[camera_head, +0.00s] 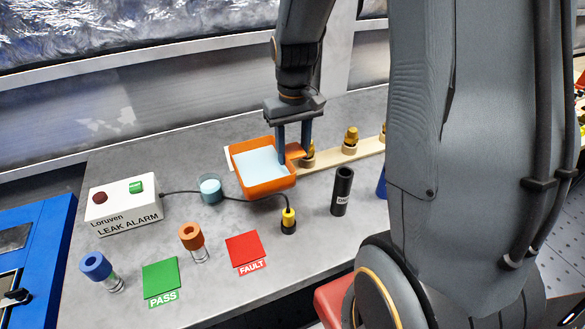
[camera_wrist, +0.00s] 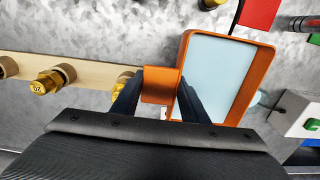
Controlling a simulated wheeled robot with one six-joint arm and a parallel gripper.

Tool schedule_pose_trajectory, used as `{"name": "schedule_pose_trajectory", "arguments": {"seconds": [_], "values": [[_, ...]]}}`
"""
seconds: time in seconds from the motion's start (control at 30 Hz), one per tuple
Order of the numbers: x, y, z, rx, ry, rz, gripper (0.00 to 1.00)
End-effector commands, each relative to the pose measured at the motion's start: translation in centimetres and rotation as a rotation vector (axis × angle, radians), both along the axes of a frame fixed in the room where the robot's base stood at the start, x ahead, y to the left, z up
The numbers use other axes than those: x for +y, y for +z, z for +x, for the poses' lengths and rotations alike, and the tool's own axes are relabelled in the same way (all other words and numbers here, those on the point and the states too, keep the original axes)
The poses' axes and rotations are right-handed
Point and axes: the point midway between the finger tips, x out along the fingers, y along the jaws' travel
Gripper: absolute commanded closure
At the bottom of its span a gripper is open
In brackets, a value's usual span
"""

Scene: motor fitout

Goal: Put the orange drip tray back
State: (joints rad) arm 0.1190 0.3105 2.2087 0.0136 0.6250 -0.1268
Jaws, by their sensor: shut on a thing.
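The orange drip tray (camera_head: 264,191) is a square orange tray with a pale blue inside, near the back middle of the grey bench. In the wrist view the tray (camera_wrist: 259,87) shows with a short orange tab (camera_wrist: 158,86) on its side. My gripper (camera_head: 295,148) points down at the tray's right side, by the wooden rail. In the wrist view my gripper (camera_wrist: 158,95) has its two dark fingers on either side of the tab, shut on it. I cannot tell whether the tray's underside touches the bench.
A wooden rail (camera_head: 328,158) with several brass fittings (camera_head: 350,138) runs right of the tray. A glass dish (camera_head: 210,190), a black cable and a yellow-black probe (camera_head: 288,221) are close by. A white leak alarm box (camera_head: 123,206) stands left. Green (camera_head: 161,277) and red (camera_head: 243,249) pads lie in front.

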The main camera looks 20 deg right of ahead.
Motion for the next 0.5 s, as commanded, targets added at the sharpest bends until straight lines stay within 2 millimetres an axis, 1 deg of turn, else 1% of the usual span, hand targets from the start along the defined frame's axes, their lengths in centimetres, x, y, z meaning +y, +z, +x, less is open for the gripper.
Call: {"name": "schedule_pose_trajectory", "arguments": {"seconds": [0.1,0.33,0.5], "values": [[0.0,-1.7,-0.1,0.002,0.0,0.0,1.0],[0.0,-3.4,0.0,0.001,0.0,0.0,1.0],[0.0,-5.6,-0.1,0.002,0.0,0.0,1.0]]}}
